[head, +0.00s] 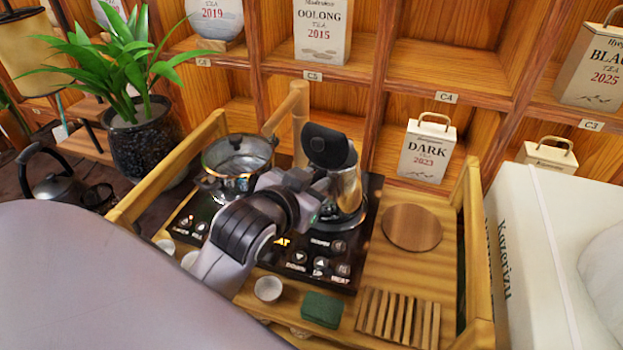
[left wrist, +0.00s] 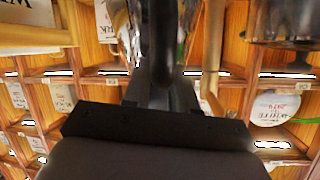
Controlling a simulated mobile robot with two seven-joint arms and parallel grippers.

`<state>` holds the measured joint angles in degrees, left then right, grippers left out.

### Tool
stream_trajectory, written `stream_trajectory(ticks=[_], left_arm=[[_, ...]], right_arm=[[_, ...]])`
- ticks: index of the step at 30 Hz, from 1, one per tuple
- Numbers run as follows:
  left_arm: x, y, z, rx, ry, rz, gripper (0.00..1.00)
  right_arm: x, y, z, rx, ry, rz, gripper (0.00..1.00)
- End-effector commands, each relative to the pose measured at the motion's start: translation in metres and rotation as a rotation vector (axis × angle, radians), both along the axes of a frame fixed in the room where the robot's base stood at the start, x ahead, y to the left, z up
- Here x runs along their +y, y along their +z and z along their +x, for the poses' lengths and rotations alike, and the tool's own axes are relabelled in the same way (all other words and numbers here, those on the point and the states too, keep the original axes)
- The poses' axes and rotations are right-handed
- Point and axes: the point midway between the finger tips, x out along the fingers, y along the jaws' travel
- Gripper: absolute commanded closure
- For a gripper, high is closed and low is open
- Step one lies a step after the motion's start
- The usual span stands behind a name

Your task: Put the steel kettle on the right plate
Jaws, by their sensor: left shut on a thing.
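The steel kettle (head: 347,190), shiny with a black handle (head: 328,147), is upright over the right side of the black two-plate cooker (head: 300,262). The right plate is hidden under it, and I cannot tell whether its base touches. My left gripper (head: 312,192) is at the kettle's left side, shut on its handle; the fingertips are mostly hidden. In the left wrist view the dark handle (left wrist: 163,40) runs down between the fingers of my left gripper (left wrist: 160,92), with shiny steel beside it. My right gripper is not in view.
A glass-lidded pot (head: 238,160) stands on the cooker's left side. A round wooden board (head: 412,227), slatted rack (head: 398,317), green cloth (head: 321,309) and small white cups (head: 268,289) share the wooden tray table. Wooden rails (head: 165,170) edge it. Shelves with tea boxes (head: 427,150) stand behind.

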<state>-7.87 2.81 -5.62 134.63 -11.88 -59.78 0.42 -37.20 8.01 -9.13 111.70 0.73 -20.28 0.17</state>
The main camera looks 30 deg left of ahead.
Motion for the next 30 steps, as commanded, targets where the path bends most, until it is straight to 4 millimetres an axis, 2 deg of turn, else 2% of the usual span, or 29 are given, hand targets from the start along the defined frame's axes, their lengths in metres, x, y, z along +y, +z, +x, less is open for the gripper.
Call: stream_trajectory(ticks=[1, 11, 30], left_arm=[[0.000, 0.005, 0.001, -0.013, 0.000, 0.000, 1.00], [0.000, 0.004, 0.001, -0.014, -0.001, 0.000, 1.00], [0.000, -0.007, 0.001, -0.014, -0.001, 0.000, 1.00]], right_arm=[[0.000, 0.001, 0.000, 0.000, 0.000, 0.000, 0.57], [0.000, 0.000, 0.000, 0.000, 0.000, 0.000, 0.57], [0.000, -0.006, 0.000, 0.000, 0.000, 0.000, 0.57]])
